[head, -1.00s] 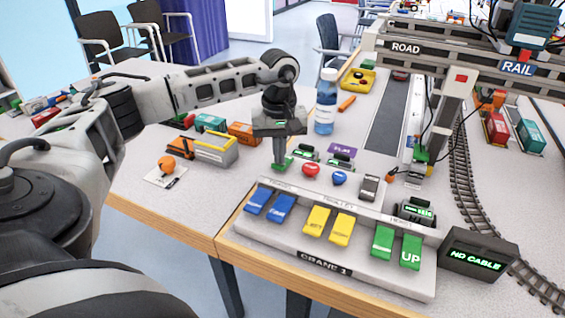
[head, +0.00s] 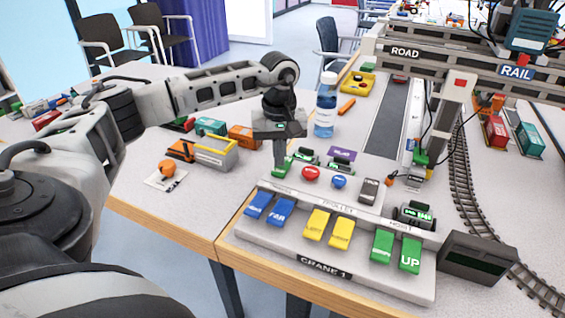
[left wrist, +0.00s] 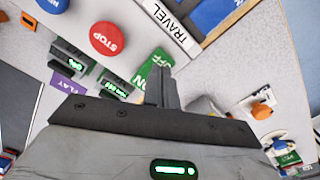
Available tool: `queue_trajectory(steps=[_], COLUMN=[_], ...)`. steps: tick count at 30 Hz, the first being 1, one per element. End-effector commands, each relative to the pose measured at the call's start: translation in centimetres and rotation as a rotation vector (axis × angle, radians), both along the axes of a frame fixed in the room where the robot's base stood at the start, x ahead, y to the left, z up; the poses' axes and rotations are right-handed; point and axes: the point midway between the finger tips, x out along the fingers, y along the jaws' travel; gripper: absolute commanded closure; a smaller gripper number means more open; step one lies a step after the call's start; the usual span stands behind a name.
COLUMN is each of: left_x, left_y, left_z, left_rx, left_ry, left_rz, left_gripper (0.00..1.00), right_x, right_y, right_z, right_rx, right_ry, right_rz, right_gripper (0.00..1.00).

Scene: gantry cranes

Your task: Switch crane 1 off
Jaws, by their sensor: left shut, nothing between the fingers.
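The crane 1 panel (head: 290,243) lies on the table's front part, with a CRANE 1 label on its front. Its green ON/OFF rocker (head: 280,173) is at the panel's back left corner and also shows in the left wrist view (left wrist: 151,68). My left gripper (head: 279,160) is shut and empty, pointing down at the rocker. In the left wrist view its fingertips (left wrist: 162,74) overlap the rocker's OFF end and hide part of it. I cannot tell for certain whether they touch. My right gripper is not in view.
A red STOP button (head: 311,174) and a blue button (head: 339,182) sit close to the rocker. Blue, yellow and green rockers line the panel's front. A dark display box (head: 478,258) stands at right. A bottle (head: 325,105) stands behind my gripper.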

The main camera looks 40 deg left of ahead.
Motion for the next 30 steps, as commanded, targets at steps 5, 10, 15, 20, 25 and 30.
queue_trajectory(steps=[5, 10, 15, 20, 25, 30], left_x=[0.0, 0.0, 0.0, 0.0, 0.0, 0.0], left_y=[0.0, 0.0, 0.0, 0.0, 0.0, 0.0], left_z=[1.9, 3.3, 4.7, 5.7, 5.7, 5.7], left_rx=[-0.001, -0.001, -0.001, -0.001, -0.001, -0.001], left_ry=[-0.001, -0.001, -0.001, -0.001, -0.001, -0.001], left_rz=[0.0, 0.0, 0.0, 0.0, 0.0, 0.0], left_gripper=[1.0, 1.0, 1.0, 1.0, 1.0, 1.0], right_x=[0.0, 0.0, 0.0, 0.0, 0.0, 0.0], right_y=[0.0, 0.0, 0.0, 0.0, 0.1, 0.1], right_z=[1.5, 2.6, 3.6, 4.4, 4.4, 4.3], right_rx=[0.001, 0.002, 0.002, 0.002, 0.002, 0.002], right_ry=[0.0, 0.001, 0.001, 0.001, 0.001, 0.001], right_rz=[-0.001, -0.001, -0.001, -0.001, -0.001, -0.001], right_gripper=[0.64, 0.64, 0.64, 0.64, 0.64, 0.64])
